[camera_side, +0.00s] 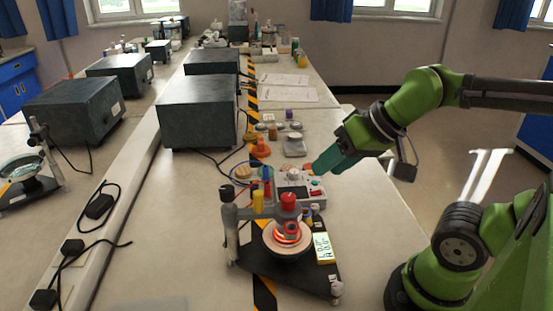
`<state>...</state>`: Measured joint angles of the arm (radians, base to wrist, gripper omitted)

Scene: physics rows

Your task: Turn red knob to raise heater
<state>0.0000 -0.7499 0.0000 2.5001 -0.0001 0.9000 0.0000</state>
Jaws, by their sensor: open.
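A red knob-like cap (288,199) shows above the heater apparatus in the middle of the table. Below it a coil (287,232) glows red-orange over a round pale plate (270,242), on a black triangular base (300,278). Just behind stands a small light-grey control box (297,184) with small red and green parts on its top. My gripper (312,172), a teal end on a green arm, reaches in from the right, close to the box's back right corner. Its fingers are hard to make out; nothing shows held. I cannot tell whether it touches the box.
A display panel (323,247) stands beside the plate. An upright post (230,228) and yellow and orange pieces crowd the left side. Dark grey boxes (200,118) and cables lie further left. Papers (287,95) lie behind. The table's right front is clear.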

